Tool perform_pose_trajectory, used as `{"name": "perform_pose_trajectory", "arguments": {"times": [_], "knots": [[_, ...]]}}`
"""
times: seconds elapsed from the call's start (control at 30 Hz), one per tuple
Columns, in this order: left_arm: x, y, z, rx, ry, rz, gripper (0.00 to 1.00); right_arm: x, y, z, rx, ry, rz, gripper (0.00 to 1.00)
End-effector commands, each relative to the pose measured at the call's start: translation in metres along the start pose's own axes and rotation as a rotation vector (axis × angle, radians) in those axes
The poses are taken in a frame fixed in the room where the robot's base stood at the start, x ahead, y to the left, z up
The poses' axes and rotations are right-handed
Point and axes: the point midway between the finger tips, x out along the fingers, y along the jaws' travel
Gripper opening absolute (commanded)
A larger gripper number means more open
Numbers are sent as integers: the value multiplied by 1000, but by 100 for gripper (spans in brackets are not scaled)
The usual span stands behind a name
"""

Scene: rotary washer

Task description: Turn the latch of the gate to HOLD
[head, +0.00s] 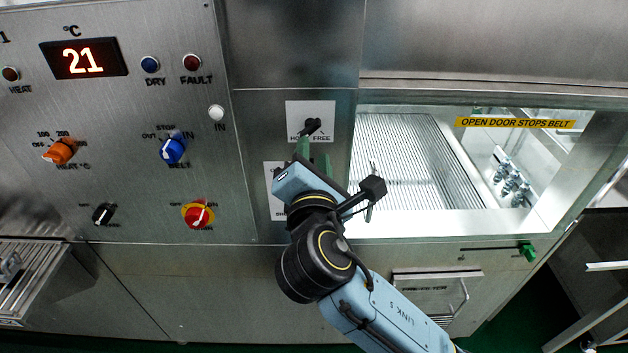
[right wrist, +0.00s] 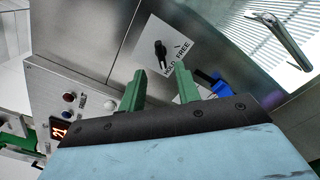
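The gate latch (head: 312,126) is a small black knob on a white plate (head: 297,107) marked HOLD at left and FREE at right. The black latch also shows in the right wrist view (right wrist: 160,54), just beyond the fingertips. I cannot tell for sure which mark it points to. My right gripper (head: 311,153) is just below the plate in the head view. Its green fingers (right wrist: 161,76) are apart with nothing between them, and they appear short of the latch. My left gripper is not in view.
A second white plate (head: 276,208) is partly hidden behind my right gripper. A blue handle (right wrist: 224,87) shows right of the fingers in the wrist view. The control panel (head: 130,190) with knobs lies left. The gate opening with a ribbed belt (head: 400,150) is right.

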Motion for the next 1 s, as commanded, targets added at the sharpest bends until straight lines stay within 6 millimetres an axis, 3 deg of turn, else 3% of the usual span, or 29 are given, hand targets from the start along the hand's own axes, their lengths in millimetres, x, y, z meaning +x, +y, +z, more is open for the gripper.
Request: {"name": "perform_pose_trajectory", "arguments": {"times": [0.1,0.33,0.87,1.0], "knots": [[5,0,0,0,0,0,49,-25,-1,-1,2,2,1,33],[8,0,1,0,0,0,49,-53,-1,0,1,1,-2,33],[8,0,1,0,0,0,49,-57,0,0,0,0,-1,33],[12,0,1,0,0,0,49,-48,-17,-18,16,31,-27,33]]}}
